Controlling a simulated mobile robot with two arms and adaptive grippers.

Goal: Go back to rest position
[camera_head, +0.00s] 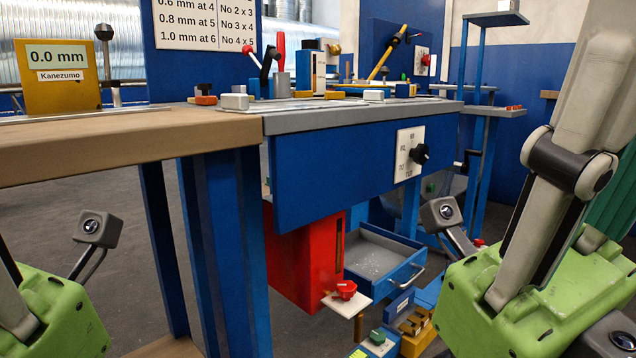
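A pale link of my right arm, with a dark joint (570,165), runs down the right side of the picture to a green part (530,300). Another green part (60,315) with a pale link shows at the lower left. Both stay in front of the workbench and appear apart from it. No fingers of either gripper show in this view, so I see nothing held.
A blue workbench with a grey top (350,117) adjoins a wooden top (120,138). Below are a red box (305,255), an open blue drawer (385,262) and small items on the floor. Blue shelving (482,110) stands behind right. Floor at left (140,290) is bare.

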